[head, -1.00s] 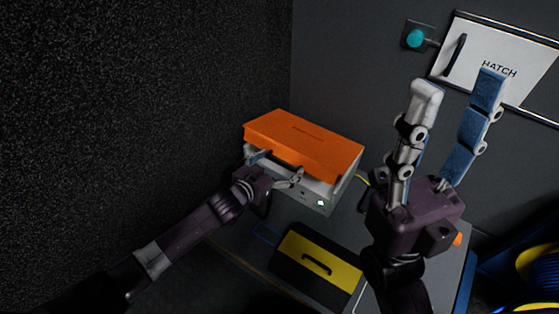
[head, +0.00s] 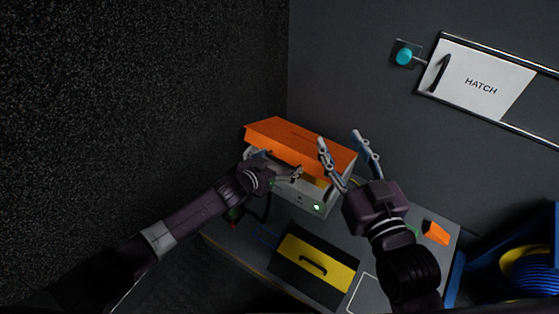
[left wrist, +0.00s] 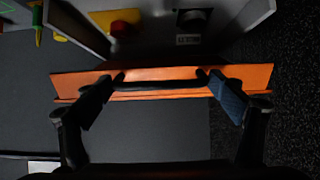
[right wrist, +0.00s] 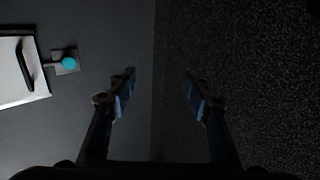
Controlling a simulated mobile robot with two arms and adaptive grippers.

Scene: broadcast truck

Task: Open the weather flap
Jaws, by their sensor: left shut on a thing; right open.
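The orange weather flap (head: 297,140) is on the front and top of a grey box (head: 288,200) in the head view. The left wrist view shows the flap (left wrist: 170,73) as a long orange strip with a dark handle (left wrist: 160,87). It stands away from the box, whose inside shows a red knob on yellow (left wrist: 124,24) and a black knob (left wrist: 192,20). My left gripper (head: 275,166) is shut on the handle at the flap's front edge. My right gripper (head: 340,142) is open and empty, up beside the flap's right end.
A black and yellow case (head: 325,262) lies on the grey surface in front of the box. A white hatch (head: 480,85) and a teal knob (head: 404,57) are on the back wall. A small orange object (head: 436,232) and a blue and yellow reel (head: 528,265) are at right.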

